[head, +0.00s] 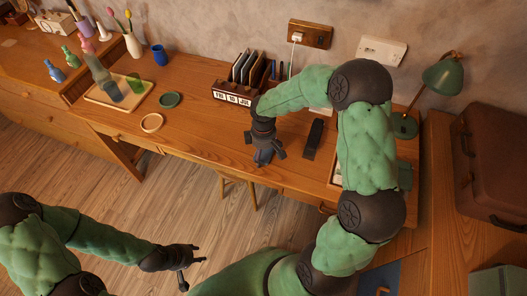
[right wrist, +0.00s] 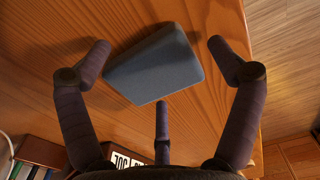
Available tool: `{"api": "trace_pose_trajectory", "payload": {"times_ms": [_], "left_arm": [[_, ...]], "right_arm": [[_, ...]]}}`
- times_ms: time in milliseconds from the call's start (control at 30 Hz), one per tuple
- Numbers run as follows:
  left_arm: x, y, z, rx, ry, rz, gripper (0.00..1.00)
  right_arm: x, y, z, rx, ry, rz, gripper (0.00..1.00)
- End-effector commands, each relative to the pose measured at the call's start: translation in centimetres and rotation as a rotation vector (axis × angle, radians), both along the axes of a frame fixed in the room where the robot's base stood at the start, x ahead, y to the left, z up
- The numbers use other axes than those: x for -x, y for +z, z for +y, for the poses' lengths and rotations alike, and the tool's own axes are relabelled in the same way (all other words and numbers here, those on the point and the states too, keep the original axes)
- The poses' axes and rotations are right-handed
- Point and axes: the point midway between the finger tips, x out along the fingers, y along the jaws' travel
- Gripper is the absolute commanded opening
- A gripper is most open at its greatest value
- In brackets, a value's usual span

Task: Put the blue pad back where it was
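The blue pad (right wrist: 155,65) is a blue-grey slab with rounded edges in the right wrist view. It lies between the spread fingers of my right gripper (right wrist: 158,75), over the wooden desk, with clear gaps to the two side fingers. In the head view my right gripper (head: 264,153) points down at the desk's front part and largely hides the pad. My left gripper (head: 195,272) is open and empty, low over the floor in front of the desk.
Bare desk lies left of my right gripper.

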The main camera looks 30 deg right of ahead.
Motion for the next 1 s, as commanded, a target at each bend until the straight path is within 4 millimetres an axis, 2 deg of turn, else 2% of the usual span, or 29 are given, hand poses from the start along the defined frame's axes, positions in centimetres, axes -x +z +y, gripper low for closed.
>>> {"api": "trace_pose_trajectory", "payload": {"times_ms": [233, 367, 800, 1000], "left_arm": [[0.0, 0.1, 0.0, 0.0, 0.0, 0.0, 0.4], [0.0, 0.6, 0.0, 0.0, 0.0, 0.0, 0.4], [0.0, 4.2, 0.0, 0.0, 0.0, 0.0, 0.4], [0.0, 5.0, 0.0, 0.0, 0.0, 0.0, 0.4]], "right_arm": [[0.0, 0.1, 0.0, 0.0, 0.0, 0.0, 0.92], [-0.1, 1.1, 0.0, 0.0, 0.0, -0.001, 0.92], [-0.1, 9.5, 0.0, 0.001, 0.0, -0.003, 0.92], [0.0, 11.7, 0.0, 0.0, 0.0, 0.0, 0.92]]}}
